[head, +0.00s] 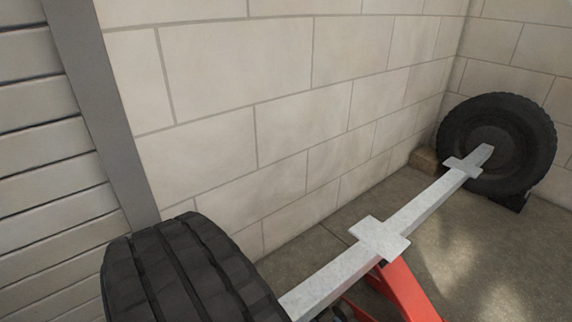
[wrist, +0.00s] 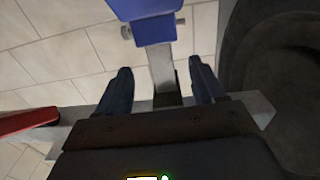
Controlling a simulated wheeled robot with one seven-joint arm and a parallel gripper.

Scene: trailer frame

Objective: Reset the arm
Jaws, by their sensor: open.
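My gripper (wrist: 163,80) shows in the wrist view with its two dark fingers spread apart. A grey metal post (wrist: 162,65) with a blue part (wrist: 150,22) at its upper end appears between the fingers, with gaps on both sides. I cannot tell how far beyond the fingertips it lies. The gripper holds nothing. My gripper and arm do not show in the head view.
A grey axle beam (head: 335,273) runs between a near tyre (head: 185,270) and a far tyre (head: 497,145). A red support (head: 405,292) stands under it. A block wall (head: 235,75) is behind. In the wrist view, a dark tyre (wrist: 280,75) is close on the right.

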